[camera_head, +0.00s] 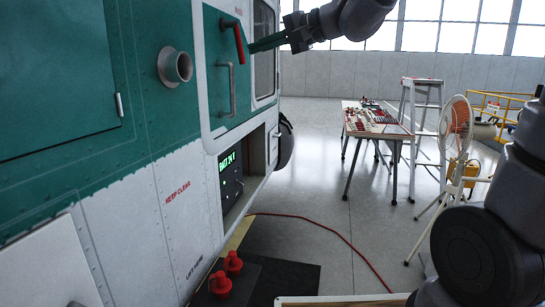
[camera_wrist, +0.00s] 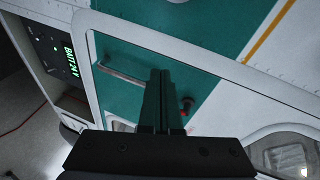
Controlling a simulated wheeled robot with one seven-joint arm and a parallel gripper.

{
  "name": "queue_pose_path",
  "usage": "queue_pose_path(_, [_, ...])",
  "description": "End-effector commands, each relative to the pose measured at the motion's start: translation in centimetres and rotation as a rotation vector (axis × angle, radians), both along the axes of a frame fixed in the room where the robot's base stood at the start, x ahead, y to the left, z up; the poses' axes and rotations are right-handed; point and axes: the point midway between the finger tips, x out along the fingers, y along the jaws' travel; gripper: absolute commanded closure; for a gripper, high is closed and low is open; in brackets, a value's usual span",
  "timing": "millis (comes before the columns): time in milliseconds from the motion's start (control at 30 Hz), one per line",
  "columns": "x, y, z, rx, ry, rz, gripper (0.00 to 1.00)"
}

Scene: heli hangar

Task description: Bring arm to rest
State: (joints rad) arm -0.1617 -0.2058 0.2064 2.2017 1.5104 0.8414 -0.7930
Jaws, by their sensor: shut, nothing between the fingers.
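My gripper (camera_head: 252,47) is shut and empty, its dark fingers pointing left at the green door of a green and white helicopter (camera_head: 180,180). The fingertips are close to a red handle (camera_head: 239,45) on that door; I cannot tell whether they touch it. In the wrist view the closed fingers (camera_wrist: 161,72) stand in front of the green panel, with a red knob-like end (camera_wrist: 187,104) just right of them. My arm comes in from the upper right in the head view.
A grey grab bar (camera_head: 232,92) sits below the red handle. An open bay holds a lit green display (camera_head: 228,159). Red plugs (camera_head: 220,283) stand low in front. A table (camera_head: 378,126), a ladder (camera_head: 421,110) and a fan (camera_head: 456,125) stand right. A red cable (camera_head: 340,237) crosses the floor.

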Motion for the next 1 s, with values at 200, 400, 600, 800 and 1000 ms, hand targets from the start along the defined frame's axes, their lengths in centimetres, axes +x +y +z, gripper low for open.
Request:
queue_pose_path(200, [-5.8,-8.7,-4.2,-0.319,0.015,-0.028,1.0])
queue_pose_path(400, [-10.4,-18.2,-8.5,-0.612,0.064,-0.148,1.0])
queue_pose_path(600, [-13.6,-25.5,-11.1,-0.815,0.102,-0.284,1.0])
queue_pose_path(800, [-14.7,-28.2,-11.8,-0.887,0.117,-0.34,1.0])
queue_pose_path(1000, [-14.7,-28.3,-11.8,-0.889,0.117,-0.341,1.0])
